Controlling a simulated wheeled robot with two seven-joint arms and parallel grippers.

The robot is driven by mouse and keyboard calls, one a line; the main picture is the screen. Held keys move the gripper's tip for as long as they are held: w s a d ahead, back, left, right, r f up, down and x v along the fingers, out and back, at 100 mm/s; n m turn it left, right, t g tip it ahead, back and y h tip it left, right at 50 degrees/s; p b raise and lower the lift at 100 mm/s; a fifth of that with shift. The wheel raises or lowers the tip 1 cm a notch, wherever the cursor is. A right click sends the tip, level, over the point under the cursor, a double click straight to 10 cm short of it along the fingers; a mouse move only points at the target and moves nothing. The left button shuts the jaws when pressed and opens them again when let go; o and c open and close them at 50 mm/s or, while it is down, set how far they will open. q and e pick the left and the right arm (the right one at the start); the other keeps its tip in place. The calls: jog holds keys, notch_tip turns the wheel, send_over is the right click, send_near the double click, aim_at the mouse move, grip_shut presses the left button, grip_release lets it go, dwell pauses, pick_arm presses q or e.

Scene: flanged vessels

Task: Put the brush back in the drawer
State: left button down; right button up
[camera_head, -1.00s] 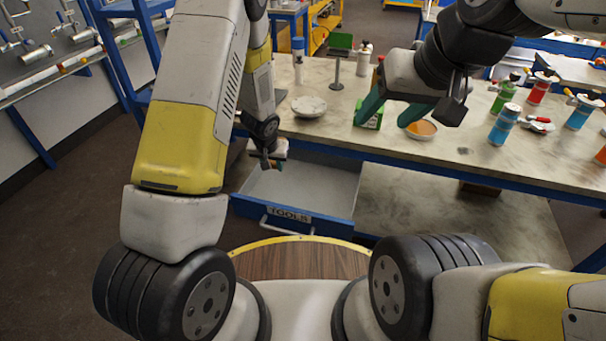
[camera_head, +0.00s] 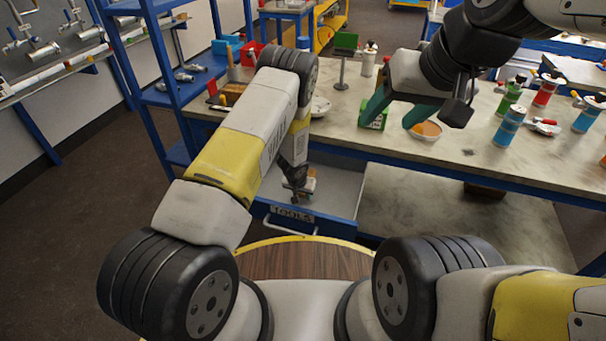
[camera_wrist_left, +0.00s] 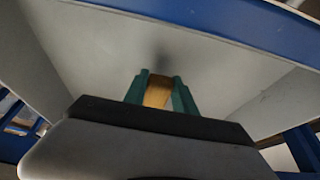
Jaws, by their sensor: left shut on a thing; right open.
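The drawer (camera_head: 338,224), blue-fronted and labelled TOOLS, is pulled out under the workbench. My left gripper (camera_head: 299,196) points down into the open drawer. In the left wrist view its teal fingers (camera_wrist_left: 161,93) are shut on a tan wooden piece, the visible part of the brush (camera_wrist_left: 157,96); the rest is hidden. The drawer's pale floor and blue rim (camera_wrist_left: 250,27) surround it in that view. I cannot tell whether the brush touches the floor. My right gripper (camera_head: 399,112) is open and empty above the bench.
The workbench (camera_head: 460,150) carries a dish of orange material (camera_head: 427,130), a green box (camera_head: 377,118) and several bottles, including a blue one (camera_head: 508,125). A blue shelf rack (camera_head: 160,60) stands left. The drawer's front and side walls bound the left gripper closely.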

pick_arm(q)
jog(key=shift+f, duration=0.65)
jog(key=shift+f, duration=0.2)
jog(key=c, duration=1)
grip_release()
